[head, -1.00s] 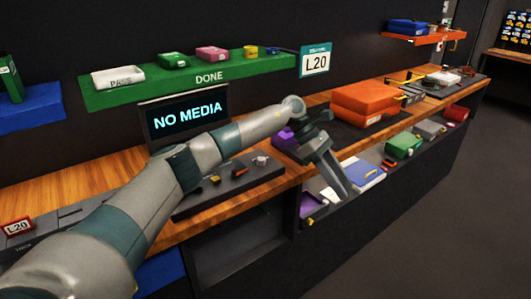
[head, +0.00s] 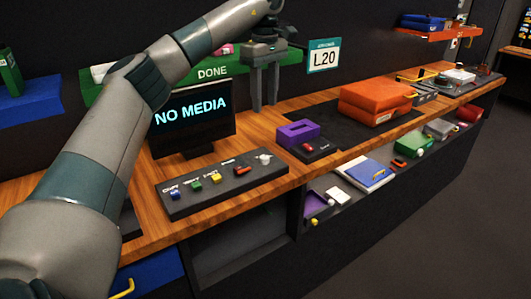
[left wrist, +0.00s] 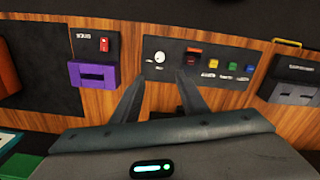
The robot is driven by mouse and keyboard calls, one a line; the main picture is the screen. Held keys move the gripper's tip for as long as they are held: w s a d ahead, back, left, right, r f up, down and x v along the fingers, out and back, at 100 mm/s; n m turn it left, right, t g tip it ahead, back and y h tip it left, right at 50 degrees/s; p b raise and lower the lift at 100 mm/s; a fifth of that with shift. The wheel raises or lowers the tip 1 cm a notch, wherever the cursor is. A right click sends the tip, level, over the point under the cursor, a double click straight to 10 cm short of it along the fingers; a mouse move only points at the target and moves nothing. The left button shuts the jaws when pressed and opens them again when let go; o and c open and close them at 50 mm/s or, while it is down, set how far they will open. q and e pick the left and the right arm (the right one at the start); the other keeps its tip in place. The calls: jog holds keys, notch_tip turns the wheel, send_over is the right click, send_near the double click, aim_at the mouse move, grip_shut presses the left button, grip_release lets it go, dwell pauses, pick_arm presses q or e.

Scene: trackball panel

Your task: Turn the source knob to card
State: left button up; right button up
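A dark control panel (head: 222,190) lies on the wooden bench. It carries a white knob (head: 264,158) at its right end, a small red-orange control, and yellow, green and blue buttons. The knob also shows in the left wrist view (left wrist: 159,57), just beyond the fingers; its label is too small to read. A monitor (head: 192,113) behind the panel reads "NO MEDIA". My left gripper (head: 264,106) points down, raised above the bench behind the knob in the head view. Its fingers (left wrist: 161,88) are apart with nothing between them. My right gripper is not in view.
A purple block (head: 297,133) and a dark box with a red switch (head: 309,147) stand right of the panel. Orange cases (head: 375,102) lie further right. A green "DONE" shelf (head: 290,57) is on the wall behind my left arm.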

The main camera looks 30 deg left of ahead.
pick_arm(q)
jog(key=shift+f, duration=0.1)
send_over(265, 157)
notch_tip(265, 157, down, 8)
notch_tip(265, 157, down, 8)
jog(key=shift+r+p, duration=0.15)
jog(key=shift+p, duration=0.8)
jog(key=shift+f, duration=0.75)
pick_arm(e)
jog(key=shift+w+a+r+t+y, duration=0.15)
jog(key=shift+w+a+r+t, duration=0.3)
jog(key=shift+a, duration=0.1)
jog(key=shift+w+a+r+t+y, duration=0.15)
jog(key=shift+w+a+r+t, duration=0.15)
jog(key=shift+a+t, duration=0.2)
pick_arm(q)
grip_shut()
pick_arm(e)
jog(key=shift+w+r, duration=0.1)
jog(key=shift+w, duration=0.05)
